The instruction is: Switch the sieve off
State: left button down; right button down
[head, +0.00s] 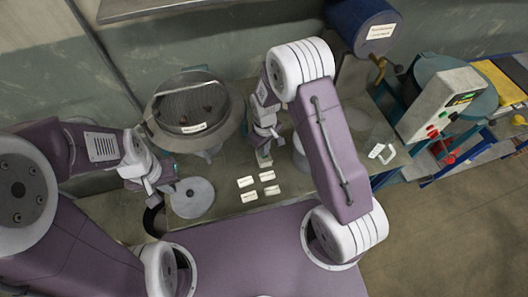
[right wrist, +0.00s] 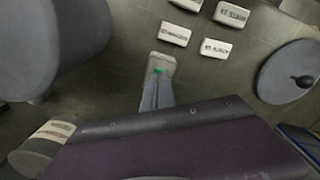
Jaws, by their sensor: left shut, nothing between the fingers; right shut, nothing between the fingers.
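The sieve (head: 196,108) is a round grey drum with a mesh top and a white label, at the back left of the bench in the head view. My right gripper (head: 264,149) is shut and empty, to the right of the sieve and pointing down. Below its fingertips is a small pale block (head: 265,160). In the right wrist view the shut fingers (right wrist: 157,88) reach the pale block (right wrist: 161,62), which shows a green patch; I cannot tell whether they touch. My left gripper (head: 151,187) is shut and empty, beside a grey disc (head: 192,198).
Several white labels (head: 247,182) lie on the bench in front of the right gripper. A control box (head: 437,104) with red and green buttons stands at the right. A white plate (head: 382,152) lies at the bench's right end. A blue drum (head: 362,22) is at the back.

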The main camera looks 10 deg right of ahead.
jog(key=shift+f+b, duration=0.65)
jog(key=shift+f, duration=0.25)
dwell(0.8)
jog(key=shift+r, duration=0.1)
notch_tip(320, 180, up, 7)
jog(key=p, duration=0.6)
